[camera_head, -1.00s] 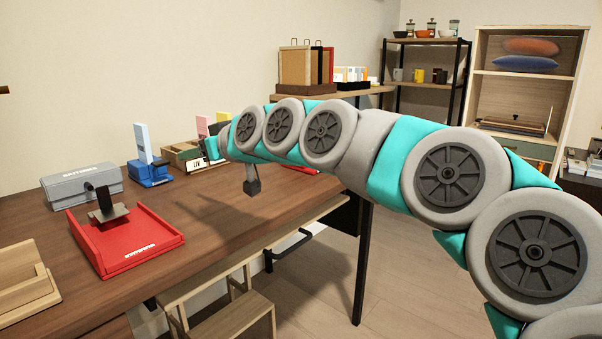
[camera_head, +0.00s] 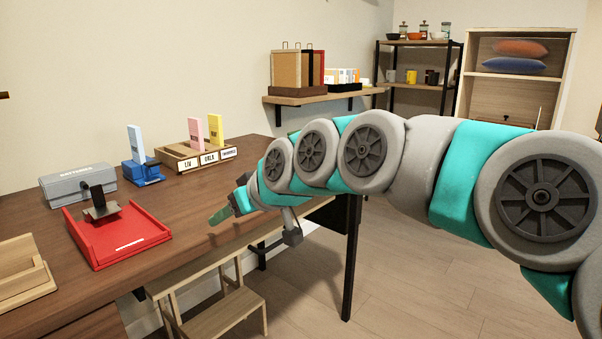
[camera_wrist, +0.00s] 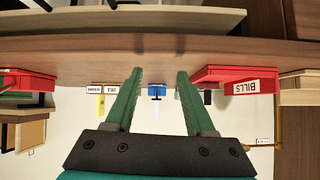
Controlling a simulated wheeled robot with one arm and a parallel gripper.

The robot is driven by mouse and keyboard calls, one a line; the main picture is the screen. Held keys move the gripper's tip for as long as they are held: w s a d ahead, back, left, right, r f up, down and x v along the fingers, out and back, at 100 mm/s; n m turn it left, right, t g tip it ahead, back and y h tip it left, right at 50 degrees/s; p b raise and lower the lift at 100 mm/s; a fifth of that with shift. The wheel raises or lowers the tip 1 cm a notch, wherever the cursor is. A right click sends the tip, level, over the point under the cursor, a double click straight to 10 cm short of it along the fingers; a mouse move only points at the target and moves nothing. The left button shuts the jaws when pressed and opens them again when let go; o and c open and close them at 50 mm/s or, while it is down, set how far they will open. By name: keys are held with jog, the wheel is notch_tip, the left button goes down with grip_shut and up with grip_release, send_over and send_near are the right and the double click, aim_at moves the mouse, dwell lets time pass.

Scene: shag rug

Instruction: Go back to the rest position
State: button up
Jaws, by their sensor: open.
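My gripper (camera_wrist: 157,100) is open and empty in the wrist view, its two green fingers spread apart. In the head view my gripper (camera_head: 222,213) hangs at the end of my arm, near the front edge of the brown desk (camera_head: 190,205). My arm reaches in from the right. The wrist view looks along the desk with the picture turned upside down.
On the desk stand a red tray (camera_head: 120,243), a grey box (camera_head: 78,186), a blue holder (camera_head: 141,172) and a wooden organizer (camera_head: 181,157) with cards. A wooden stool (camera_head: 225,312) stands below the front edge. Shelves stand behind; the floor at right is open.

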jog(key=s+d+f+m+g+h+p, duration=0.2)
jog(key=s+d+f+m+g+h, duration=0.3)
jog(key=s+d+f, duration=1)
jog(key=s+d+f+m+g+h, duration=0.1)
jog(key=s+d+f+m+g, duration=0.1)
jog(key=s+d, duration=0.4)
jog(key=s+d+f+m+g+h+p, duration=0.1)
jog(key=s+d+f+m+h, duration=0.1)
jog(key=s+d, duration=0.5)
jog(key=s+f, duration=0.1)
jog(key=s, duration=0.4)
jog(key=shift+g, duration=0.4)
jog(key=shift+c, duration=0.2)
